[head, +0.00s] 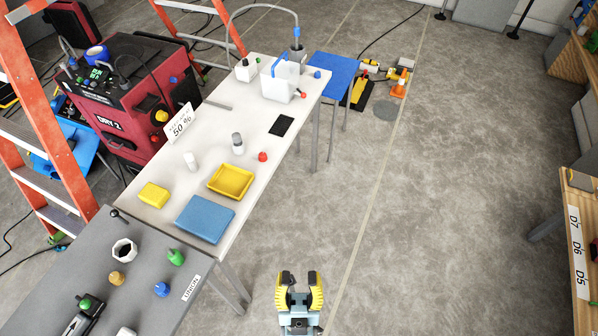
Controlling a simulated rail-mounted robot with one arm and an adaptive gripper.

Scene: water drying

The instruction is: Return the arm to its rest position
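My gripper (300,276) shows at the bottom centre of the head view, over the bare concrete floor. It has two black and yellow fingers, which stand apart with nothing between them. It is to the right of the white table (262,195) and the grey table (45,272), and touches neither. Most of my arm is out of view or hidden behind the gripper.
The white table holds a yellow tray (231,182), a blue folded item (205,219) and a white box. A red machine (130,95) and orange ladder (45,140) stand left. A labelled wooden shelf (580,215) is at right. The middle floor is clear.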

